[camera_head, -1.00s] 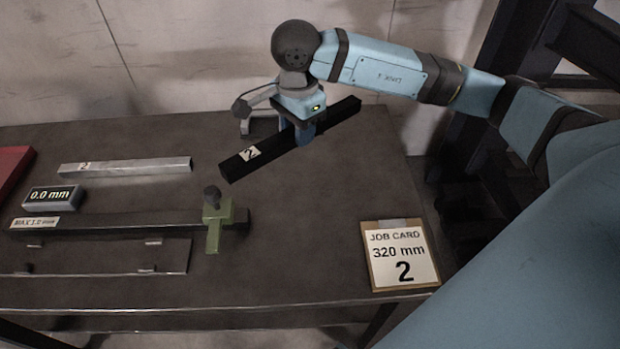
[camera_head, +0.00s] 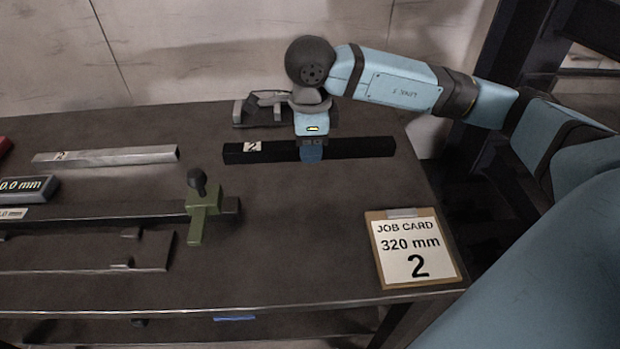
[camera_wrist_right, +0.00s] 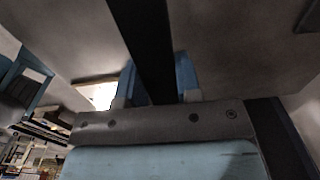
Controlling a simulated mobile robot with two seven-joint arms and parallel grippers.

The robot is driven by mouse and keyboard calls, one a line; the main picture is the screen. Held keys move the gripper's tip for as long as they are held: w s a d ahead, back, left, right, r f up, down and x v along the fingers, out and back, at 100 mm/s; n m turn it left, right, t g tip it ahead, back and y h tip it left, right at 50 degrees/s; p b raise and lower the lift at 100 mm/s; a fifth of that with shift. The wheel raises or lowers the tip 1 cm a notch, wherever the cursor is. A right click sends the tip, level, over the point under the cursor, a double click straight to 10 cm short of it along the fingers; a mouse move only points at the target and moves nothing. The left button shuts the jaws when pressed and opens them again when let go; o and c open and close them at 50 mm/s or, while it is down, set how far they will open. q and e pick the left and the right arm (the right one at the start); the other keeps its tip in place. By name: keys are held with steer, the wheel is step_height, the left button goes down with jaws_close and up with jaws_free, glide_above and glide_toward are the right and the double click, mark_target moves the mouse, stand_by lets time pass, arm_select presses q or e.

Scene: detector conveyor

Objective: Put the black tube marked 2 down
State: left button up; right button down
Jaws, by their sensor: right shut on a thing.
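The black tube marked 2 (camera_head: 360,147) is at the back right of the dark table in the head view, lying nearly left to right. Its white label with a 2 is near its left end. My right gripper (camera_head: 311,156) is shut on the tube near its middle. In the right wrist view, the tube (camera_wrist_right: 142,40) runs between the two blue fingers (camera_wrist_right: 158,80). I cannot tell whether the tube touches the table or is slightly above it. My left gripper is not in view.
A silver tube (camera_head: 110,156) lies at the left. A green stop (camera_head: 203,212) sits on a long dark rail. A job card (camera_head: 415,250) reading 320 mm, 2 lies at the front right. A grey clamp-like object (camera_head: 255,108) stands behind the tube. The table's middle is clear.

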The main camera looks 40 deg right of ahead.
mark_target(310, 186)
steer(key=shift+f+b, duration=0.55)
steer(key=shift+f, duration=3.65)
steer(key=shift+f, duration=0.1)
steer(key=c, duration=0.8)
jaws_free()
step_height(310, 186, up, 12)
steer(key=shift+r+p, duration=0.1)
steer(key=shift+p, duration=0.9)
